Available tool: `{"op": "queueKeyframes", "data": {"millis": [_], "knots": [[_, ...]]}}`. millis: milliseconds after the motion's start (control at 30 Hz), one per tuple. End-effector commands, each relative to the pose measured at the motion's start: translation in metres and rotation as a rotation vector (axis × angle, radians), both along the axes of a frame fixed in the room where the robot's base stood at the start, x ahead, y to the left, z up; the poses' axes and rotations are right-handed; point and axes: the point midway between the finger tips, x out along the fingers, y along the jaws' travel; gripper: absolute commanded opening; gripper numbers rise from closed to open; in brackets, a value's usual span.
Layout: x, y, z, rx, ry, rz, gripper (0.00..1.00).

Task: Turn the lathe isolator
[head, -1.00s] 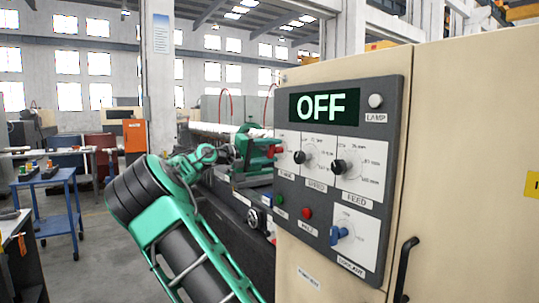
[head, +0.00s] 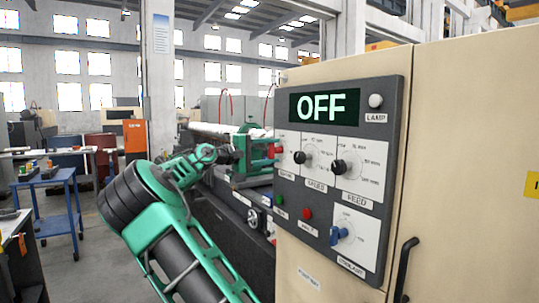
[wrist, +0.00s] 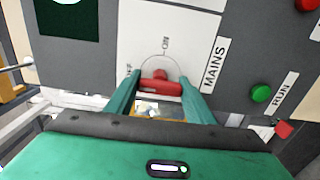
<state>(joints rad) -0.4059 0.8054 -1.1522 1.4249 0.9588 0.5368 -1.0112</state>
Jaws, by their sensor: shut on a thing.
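The lathe isolator is a red knob marked MAINS, at the left edge of the dark control panel (head: 388,100). In the wrist view the red knob (wrist: 160,88) sits between the two green fingers of my gripper (wrist: 160,82), which is shut on it. A dial arc with an ON mark shows above the knob, and another mark at its left is hard to read. The display (head: 324,105) reads OFF. In the head view my gripper (head: 275,150) reaches the panel's left edge from the left, and the knob is partly hidden there.
Black SPEED (head: 300,157) and FEED (head: 338,166) knobs lie right of the isolator. Below are a green button (head: 280,200), a red button (head: 308,213) and a blue coolant knob (head: 338,235). The lathe (head: 235,185) stands behind my arm. A blue trolley (head: 50,190) is at left.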

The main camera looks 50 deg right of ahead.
Motion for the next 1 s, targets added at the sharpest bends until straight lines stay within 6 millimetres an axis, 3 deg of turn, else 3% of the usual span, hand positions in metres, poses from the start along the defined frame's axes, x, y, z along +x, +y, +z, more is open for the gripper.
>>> {"op": "queueKeyframes", "data": {"millis": [133, 167, 233, 633, 1000], "knots": [[0.006, 0.003, -0.005, 0.008, 0.007, 0.012, 0.26], [0.006, 0.003, -0.005, 0.008, 0.007, 0.012, 0.53], [0.006, 0.003, -0.005, 0.008, 0.006, 0.011, 0.67], [0.004, 0.008, -0.002, 0.003, 0.002, 0.005, 0.67], [0.02, 0.069, -0.003, 0.003, 0.003, 0.007, 0.67]]}}
